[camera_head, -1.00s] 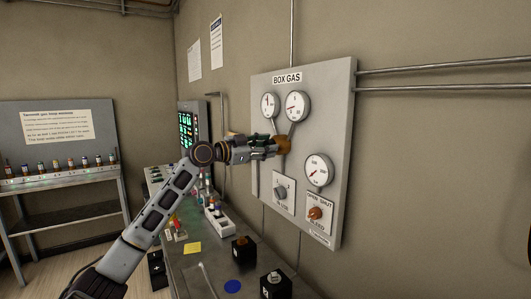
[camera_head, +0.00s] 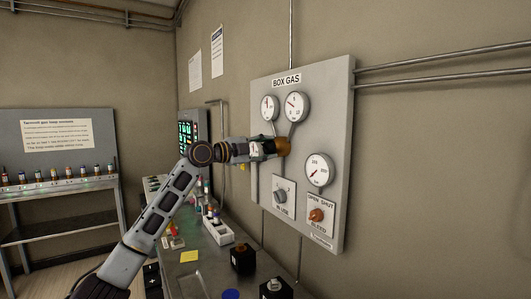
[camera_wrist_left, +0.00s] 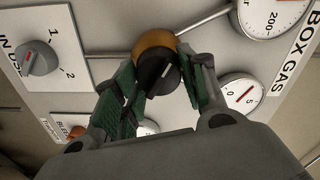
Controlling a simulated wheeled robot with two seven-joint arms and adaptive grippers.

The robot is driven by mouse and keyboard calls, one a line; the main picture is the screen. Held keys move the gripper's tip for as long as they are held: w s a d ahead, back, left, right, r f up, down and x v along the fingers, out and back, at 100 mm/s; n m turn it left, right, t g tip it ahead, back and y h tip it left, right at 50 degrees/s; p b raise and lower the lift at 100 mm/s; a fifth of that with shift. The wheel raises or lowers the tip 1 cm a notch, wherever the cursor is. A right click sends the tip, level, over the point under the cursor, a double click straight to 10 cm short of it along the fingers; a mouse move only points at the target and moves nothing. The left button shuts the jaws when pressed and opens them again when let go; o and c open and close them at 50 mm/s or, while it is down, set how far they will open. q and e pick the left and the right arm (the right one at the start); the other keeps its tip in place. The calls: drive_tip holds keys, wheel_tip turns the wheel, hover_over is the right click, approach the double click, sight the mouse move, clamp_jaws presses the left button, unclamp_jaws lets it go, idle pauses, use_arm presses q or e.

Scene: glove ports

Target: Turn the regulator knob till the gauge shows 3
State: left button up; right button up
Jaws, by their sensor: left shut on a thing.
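The regulator has a brass body (camera_head: 284,146) on the grey panel, below the upper gauges. Its black knob (camera_wrist_left: 158,75) shows in the left wrist view between my fingers. My left gripper (camera_head: 274,147) is shut on this knob, and hides it in the head view. The upper right gauge (camera_head: 296,107) has a red needle pointing up and left in the head view. In the wrist view this gauge (camera_wrist_left: 243,96) shows a 0 and a 5; the exact reading is too small to tell. My right gripper is not in view.
The panel also has an upper left gauge (camera_head: 269,108), a lower gauge (camera_head: 319,170), an IN USE selector (camera_head: 280,196) and an orange BLEED knob (camera_head: 316,215). A bench (camera_head: 205,270) with small items stands below. A rack of bottles (camera_head: 60,178) is at the left.

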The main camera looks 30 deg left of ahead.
use_arm(q)
drive_tip(key=shift+m, duration=0.4)
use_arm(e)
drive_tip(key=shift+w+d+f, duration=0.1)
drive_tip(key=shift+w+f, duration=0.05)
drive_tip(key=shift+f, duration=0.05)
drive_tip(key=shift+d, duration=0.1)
use_arm(q)
drive_tip(key=shift+m, duration=0.3)
drive_tip(key=o, duration=1)
drive_tip(key=shift+s+a, duration=0.1)
drive_tip(key=shift+s, duration=0.05)
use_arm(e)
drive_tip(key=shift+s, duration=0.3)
